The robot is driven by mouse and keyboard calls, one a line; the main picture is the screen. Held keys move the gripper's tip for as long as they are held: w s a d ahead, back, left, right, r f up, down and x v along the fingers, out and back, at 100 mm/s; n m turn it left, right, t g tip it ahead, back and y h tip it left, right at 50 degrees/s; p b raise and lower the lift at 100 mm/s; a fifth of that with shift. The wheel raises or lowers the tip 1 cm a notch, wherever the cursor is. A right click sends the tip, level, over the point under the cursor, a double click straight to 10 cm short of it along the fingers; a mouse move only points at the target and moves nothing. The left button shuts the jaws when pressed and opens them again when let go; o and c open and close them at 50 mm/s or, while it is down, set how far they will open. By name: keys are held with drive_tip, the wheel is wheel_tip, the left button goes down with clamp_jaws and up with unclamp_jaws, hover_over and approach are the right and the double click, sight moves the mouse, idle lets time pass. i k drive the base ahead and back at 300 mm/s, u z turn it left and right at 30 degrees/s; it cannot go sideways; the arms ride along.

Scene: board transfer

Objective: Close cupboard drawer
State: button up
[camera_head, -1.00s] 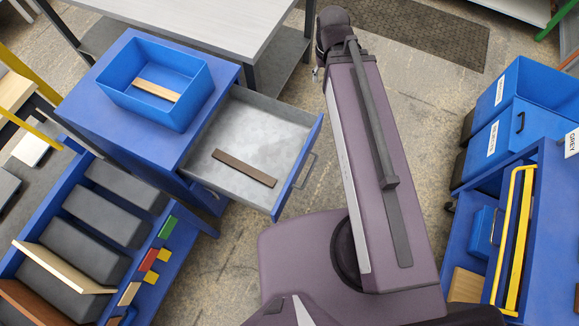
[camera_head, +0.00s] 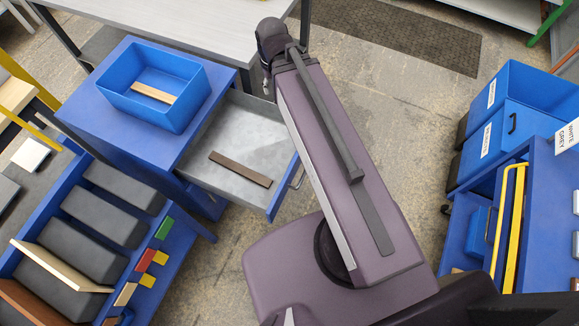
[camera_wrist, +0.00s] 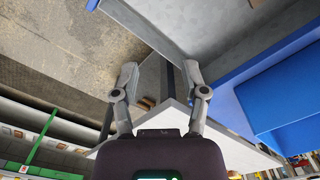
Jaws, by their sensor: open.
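The blue cupboard (camera_head: 88,98) stands at the left in the head view. Its drawer (camera_head: 222,183) is pulled open toward the lower right. A dark brown board (camera_head: 240,169) lies inside the drawer. The blue drawer front with its handle (camera_head: 298,176) is partly hidden behind my arm. My gripper (camera_wrist: 160,80) shows in the wrist view with its two fingers apart and nothing between them. The grey drawer wall (camera_wrist: 175,25) is close above and right of the fingers there; I cannot tell if they touch it.
A blue bin (camera_head: 180,108) holding a light wooden board (camera_head: 153,92) sits on the cupboard. A grey table (camera_head: 190,22) stands behind. A blue rack (camera_head: 165,245) is at lower left, a blue cart (camera_head: 556,215) at right. Floor between is clear.

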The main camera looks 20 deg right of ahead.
sight(252, 131)
drive_tip(key=z, duration=0.7)
drive_tip(key=k, duration=1)
drive_tip(key=u, duration=0.4)
